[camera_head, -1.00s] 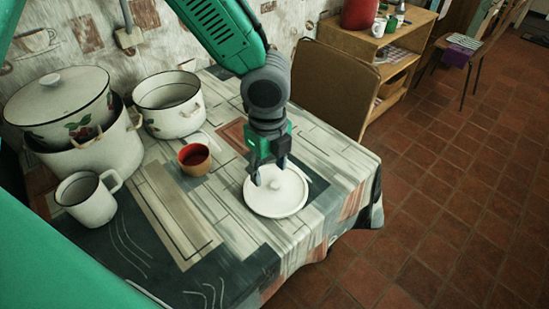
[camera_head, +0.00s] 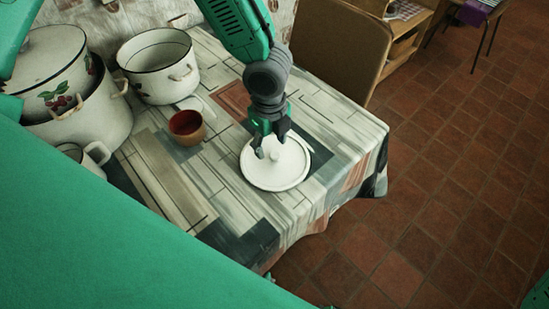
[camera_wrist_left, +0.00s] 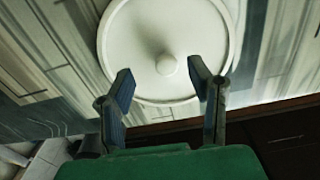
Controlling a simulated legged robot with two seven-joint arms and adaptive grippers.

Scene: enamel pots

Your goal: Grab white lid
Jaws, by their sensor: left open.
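The white lid (camera_head: 270,178) lies flat on the patterned tablecloth near the table's right end. My left gripper (camera_head: 271,146) is open and empty just above it, pointing down and hiding part of its far side. In the left wrist view the lid (camera_wrist_left: 135,35) fills the upper middle. Its round knob (camera_wrist_left: 167,66) shows between and slightly beyond the open fingertips of the left gripper (camera_wrist_left: 160,72), with gaps on both sides. I see no finger touching the knob. My right gripper is not in view.
A red-brown cup (camera_head: 187,128) stands left of the lid. A white pot (camera_head: 158,72), a large lidded pot (camera_head: 95,125) and a white mug (camera_head: 90,160) stand farther left. A chair back (camera_head: 330,50) rises behind the table. My green body covers the lower left.

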